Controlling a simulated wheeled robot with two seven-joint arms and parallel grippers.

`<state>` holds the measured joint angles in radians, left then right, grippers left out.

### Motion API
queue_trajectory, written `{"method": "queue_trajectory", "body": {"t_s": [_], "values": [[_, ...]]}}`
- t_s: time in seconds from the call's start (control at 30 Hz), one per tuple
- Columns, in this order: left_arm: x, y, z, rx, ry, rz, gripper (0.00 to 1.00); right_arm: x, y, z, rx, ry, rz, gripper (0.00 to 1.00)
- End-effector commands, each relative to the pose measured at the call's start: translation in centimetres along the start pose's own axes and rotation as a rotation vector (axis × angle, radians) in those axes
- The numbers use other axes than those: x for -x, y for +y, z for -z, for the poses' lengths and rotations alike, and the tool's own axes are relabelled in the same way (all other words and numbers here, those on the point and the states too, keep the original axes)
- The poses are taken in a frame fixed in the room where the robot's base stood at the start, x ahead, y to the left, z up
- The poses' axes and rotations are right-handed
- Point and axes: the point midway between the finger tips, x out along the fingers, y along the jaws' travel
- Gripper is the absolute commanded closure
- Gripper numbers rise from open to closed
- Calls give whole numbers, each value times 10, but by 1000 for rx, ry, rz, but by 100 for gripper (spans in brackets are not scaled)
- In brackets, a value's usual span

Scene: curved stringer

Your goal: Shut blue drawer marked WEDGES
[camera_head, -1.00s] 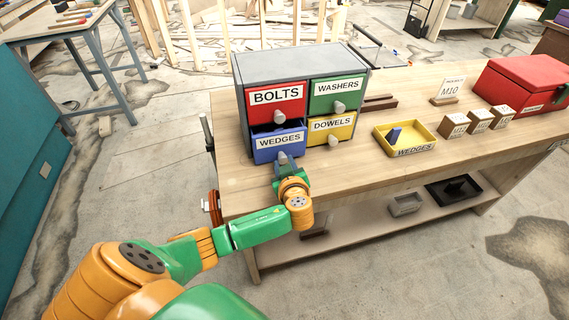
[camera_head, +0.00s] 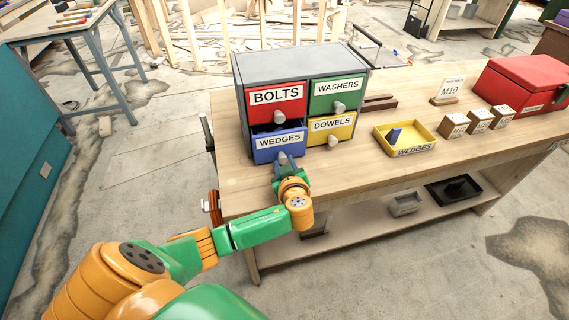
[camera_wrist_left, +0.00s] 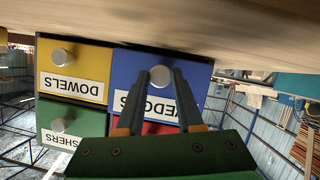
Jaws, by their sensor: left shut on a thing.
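The blue drawer marked WEDGES (camera_head: 279,144) is at the lower left of a grey cabinet (camera_head: 300,64). It stands a little way out from the cabinet front, with a dark gap above its front. My left gripper (camera_head: 284,160) is at the drawer's front, shut on its round grey knob. In the left wrist view, which is upside down, the blue drawer (camera_wrist_left: 135,65) fills the middle, and the knob (camera_wrist_left: 160,76) sits between the tips of my left gripper (camera_wrist_left: 161,82). The drawer's inside is hidden. My right gripper is not in view.
The red BOLTS (camera_head: 276,103), green WASHERS (camera_head: 337,94) and yellow DOWELS (camera_head: 331,128) drawers are flush. A yellow tray (camera_head: 429,139) marked WEDGES holds a blue wedge (camera_head: 395,135). Wooden blocks and a red box (camera_head: 518,88) stand farther right on the workbench (camera_head: 350,176).

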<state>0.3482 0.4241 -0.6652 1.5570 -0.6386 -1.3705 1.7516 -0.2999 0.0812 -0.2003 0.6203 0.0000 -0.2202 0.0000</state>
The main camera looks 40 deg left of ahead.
Motion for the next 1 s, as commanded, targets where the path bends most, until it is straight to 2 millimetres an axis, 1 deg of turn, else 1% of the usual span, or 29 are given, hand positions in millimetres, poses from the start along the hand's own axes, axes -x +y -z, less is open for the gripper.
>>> {"method": "queue_trajectory", "body": {"t_s": [0.17, 0.3, 0.4, 0.7, 0.73, 0.77, 0.8, 0.83, 1.0], "values": [[-3, -1, -2, 0, -2, 3, 100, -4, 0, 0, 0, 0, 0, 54], [-24, -2, 3, 2, 0, 5, 100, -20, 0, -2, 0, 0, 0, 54], [-32, -2, 10, 2, 1, 4, 100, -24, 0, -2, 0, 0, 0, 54], [-34, 0, 15, 0, 3, 2, 100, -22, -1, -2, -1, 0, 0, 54], [-34, 0, 15, 0, 4, 2, 56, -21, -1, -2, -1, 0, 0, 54], [-34, 0, 15, 0, 4, 2, 48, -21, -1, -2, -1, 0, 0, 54], [-33, 0, 15, 0, 3, 1, 37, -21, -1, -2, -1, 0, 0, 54], [-33, 0, 15, 0, 3, 1, 34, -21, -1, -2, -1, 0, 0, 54], [-33, 0, 14, 1, 2, 1, 34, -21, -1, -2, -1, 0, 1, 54]]}}
